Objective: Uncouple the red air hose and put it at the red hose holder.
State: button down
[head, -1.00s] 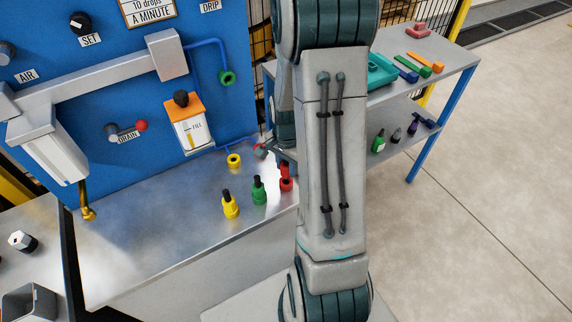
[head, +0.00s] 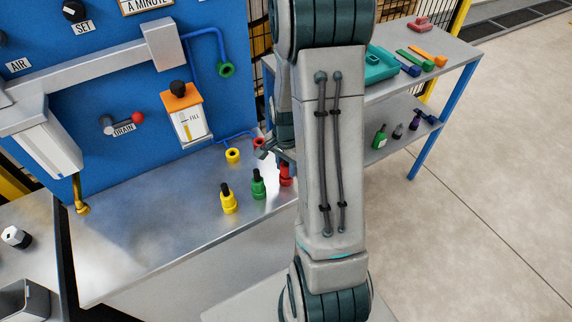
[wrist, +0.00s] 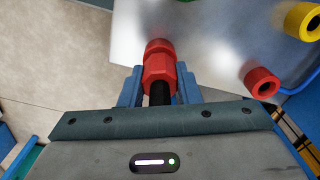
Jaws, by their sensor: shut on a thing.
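A red fitting with a black stem (wrist: 158,68) is between the fingers of my gripper (wrist: 158,88) in the wrist view. The gripper is shut on it, with the stem pointing back toward the palm. In the head view the red fitting (head: 286,175) is upright at the bench's right end, partly hidden by my arm. I cannot tell whether it is seated or lifted. An open red ring (wrist: 262,82) lies to its right in the wrist view. In the head view this red ring (head: 259,143) is at the end of a blue pipe, close to my gripper.
Similar yellow (head: 228,200) and green (head: 258,185) fittings with black stems stand on the bench to the left. A yellow ring (head: 233,155) and a green ring (head: 227,69) are by the blue panel (head: 75,145). A shelf cart (head: 440,75) stands to the right.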

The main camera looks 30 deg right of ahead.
jog(key=shift+f, duration=0.35)
jog(key=c, duration=1)
grip_release()
notch_tip(320, 180, up, 14)
jog(key=shift+f+b, duration=0.1)
jog(key=shift+b, duration=0.25)
jog(key=s+a+r+n+t, duration=0.1)
jog(key=s+a+r+n, duration=0.2)
jog(key=s+a+n, duration=0.3)
jog(key=s+a+r+n+t, duration=0.2)
jog(key=s+a+r+n, duration=0.1)
jog(key=s+a+n, duration=0.3)
jog(key=shift+s+r+n, duration=0.25)
jog(key=shift+s+n, duration=0.1)
jog(key=shift+n, duration=0.35)
